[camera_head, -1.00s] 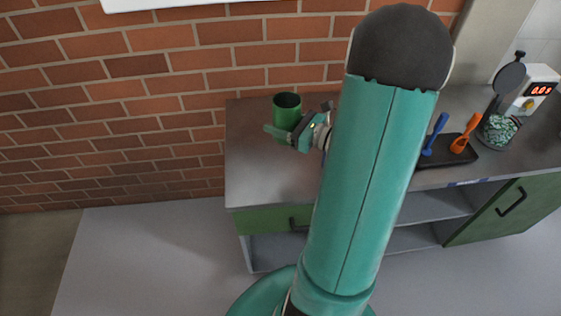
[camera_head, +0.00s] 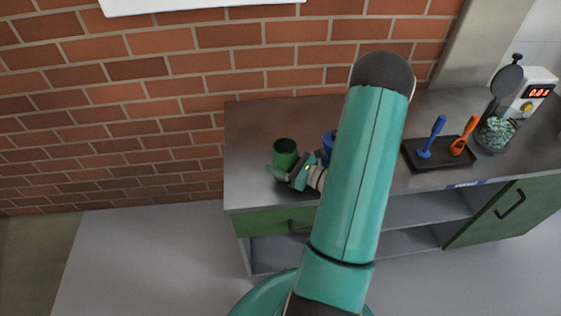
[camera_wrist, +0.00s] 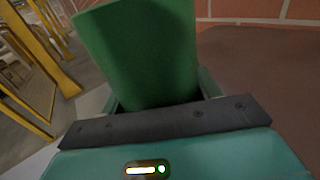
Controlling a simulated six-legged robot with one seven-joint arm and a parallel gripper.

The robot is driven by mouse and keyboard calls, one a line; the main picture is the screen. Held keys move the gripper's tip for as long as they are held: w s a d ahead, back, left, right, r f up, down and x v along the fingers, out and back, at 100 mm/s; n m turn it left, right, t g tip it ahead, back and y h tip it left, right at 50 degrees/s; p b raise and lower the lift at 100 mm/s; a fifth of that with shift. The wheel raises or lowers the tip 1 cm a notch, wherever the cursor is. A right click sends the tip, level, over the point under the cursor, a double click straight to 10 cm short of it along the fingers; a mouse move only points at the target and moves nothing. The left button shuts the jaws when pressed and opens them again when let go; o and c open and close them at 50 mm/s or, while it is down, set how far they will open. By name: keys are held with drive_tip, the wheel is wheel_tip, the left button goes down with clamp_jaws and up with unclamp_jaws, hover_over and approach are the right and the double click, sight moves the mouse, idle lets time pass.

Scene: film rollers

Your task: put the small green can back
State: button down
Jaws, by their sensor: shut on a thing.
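The small green can (camera_head: 285,149) is a plain green cylinder, upright with its open top facing up, over the left part of the counter in the head view. My gripper (camera_head: 279,173) is shut on it from the near right side. In the wrist view the green can (camera_wrist: 145,50) fills the middle, between the two fingers of my gripper (camera_wrist: 158,100). I cannot tell whether the can's base touches the counter.
The dark counter (camera_head: 245,130) runs along a brick wall. A blue item (camera_head: 328,140) stands right of the can, partly hidden by my arm. A black tray (camera_head: 462,162) holds a blue tool (camera_head: 432,136) and an orange tool (camera_head: 465,135). A jar of green pieces (camera_head: 495,133) stands by a scale (camera_head: 535,92).

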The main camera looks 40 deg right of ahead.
drive_tip(key=shift+f, duration=0.2)
drive_tip(key=shift+c, duration=1.8)
unclamp_jaws()
drive_tip(key=shift+r, duration=0.15)
drive_tip(key=v, duration=1.2)
